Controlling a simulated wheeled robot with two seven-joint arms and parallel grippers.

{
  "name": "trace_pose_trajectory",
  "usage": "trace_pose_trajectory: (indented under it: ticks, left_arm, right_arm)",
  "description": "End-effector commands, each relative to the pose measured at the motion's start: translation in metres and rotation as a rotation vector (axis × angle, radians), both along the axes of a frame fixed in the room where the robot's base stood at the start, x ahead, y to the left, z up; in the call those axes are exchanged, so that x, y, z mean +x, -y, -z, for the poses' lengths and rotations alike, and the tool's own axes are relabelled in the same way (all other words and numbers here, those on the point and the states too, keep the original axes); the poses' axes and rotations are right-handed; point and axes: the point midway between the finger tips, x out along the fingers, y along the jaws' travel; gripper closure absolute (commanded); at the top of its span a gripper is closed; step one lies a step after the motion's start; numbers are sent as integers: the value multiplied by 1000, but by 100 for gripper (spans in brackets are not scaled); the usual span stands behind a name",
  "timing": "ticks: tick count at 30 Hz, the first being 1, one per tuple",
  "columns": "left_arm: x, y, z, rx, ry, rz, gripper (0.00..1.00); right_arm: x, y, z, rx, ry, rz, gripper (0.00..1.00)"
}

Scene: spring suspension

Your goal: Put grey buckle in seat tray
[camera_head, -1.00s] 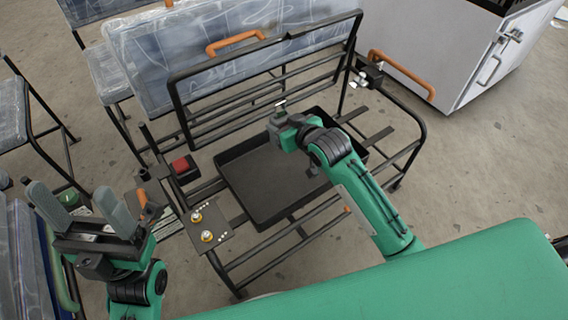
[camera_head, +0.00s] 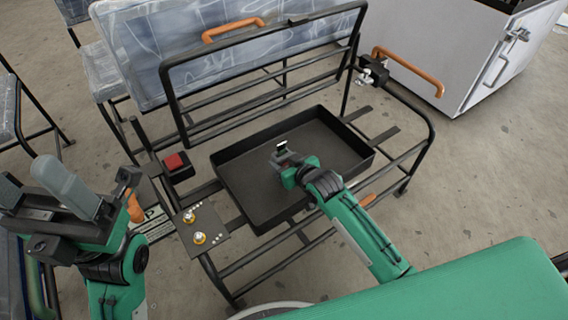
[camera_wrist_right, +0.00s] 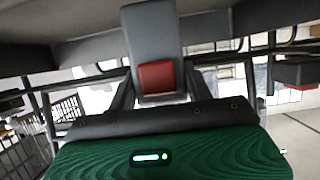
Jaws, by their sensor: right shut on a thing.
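The black seat tray (camera_head: 335,150) lies in the middle of the seat frame in the head view, with a bare floor. I cannot tell whether the buckle touches the tray floor.
Black frame bars surround the tray, with an upright back frame behind it. A red block in a black housing (camera_head: 176,165) and a plate with yellow-ringed knobs (camera_head: 200,228) stand left of the tray. A white cabinet (camera_head: 480,60) is at the upper right.

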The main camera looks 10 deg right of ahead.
Motion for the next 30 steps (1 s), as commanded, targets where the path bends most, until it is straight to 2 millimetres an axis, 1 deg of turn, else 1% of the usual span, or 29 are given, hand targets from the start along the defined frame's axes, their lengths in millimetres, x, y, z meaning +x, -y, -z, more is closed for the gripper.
trace_pose_trajectory:
  ticks: [7,21,22,25,30]
  left_arm:
    - [0,0,-1,-1,-1,0,34]
    - [-1,-1,-1,0,0,-4,34]
    - [-1,-1,-1,0,0,-4,34]
    - [-1,-2,0,0,-1,-5,34]
    - [0,-2,0,0,-3,-5,34]
  right_arm:
    - [0,0,-1,1,2,0,77]
    - [0,0,11,1,2,0,77]
    - [0,0,11,0,1,0,47]
    - [0,0,11,0,1,0,28]
    - [0,0,11,0,1,0,28]
